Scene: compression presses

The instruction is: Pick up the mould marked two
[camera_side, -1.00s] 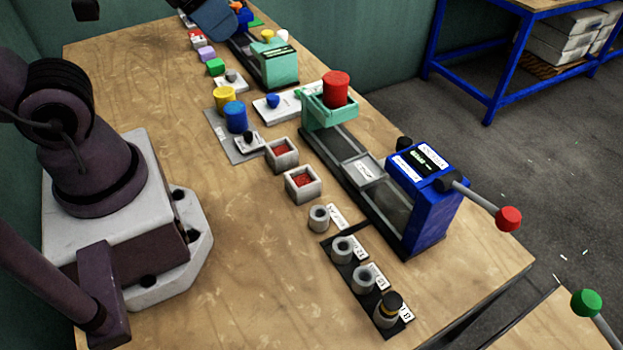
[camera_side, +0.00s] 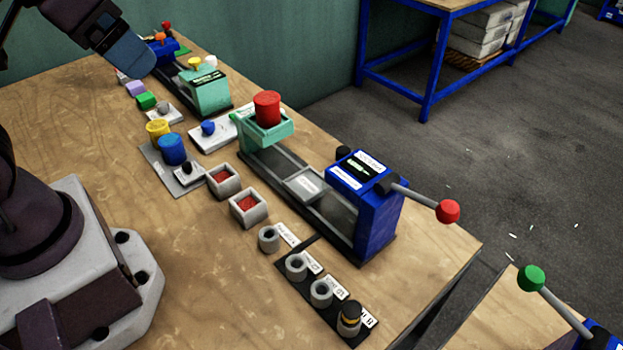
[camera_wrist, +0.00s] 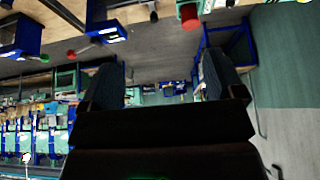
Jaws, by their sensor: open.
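Several grey hollow cylindrical moulds stand in a row at the front of the table in the side view. A second mould (camera_side: 296,267) and a third (camera_side: 321,293) stand upright on the strip. A last one (camera_side: 349,322) has a black and yellow top. Small white labels lie beside them, too small to read surely, so I cannot tell which is marked two. My gripper (camera_side: 133,64) is high at the upper left, far from the moulds. Its two fingers (camera_wrist: 163,82) are apart and empty in the wrist view.
A blue and green press (camera_side: 310,185) with a red-knobbed lever (camera_side: 447,211) stands beside the moulds. Two square grey boxes with red contents (camera_side: 249,208) lie behind them. Yellow and blue cylinders (camera_side: 172,149) stand farther back. Bare wood lies left of the moulds.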

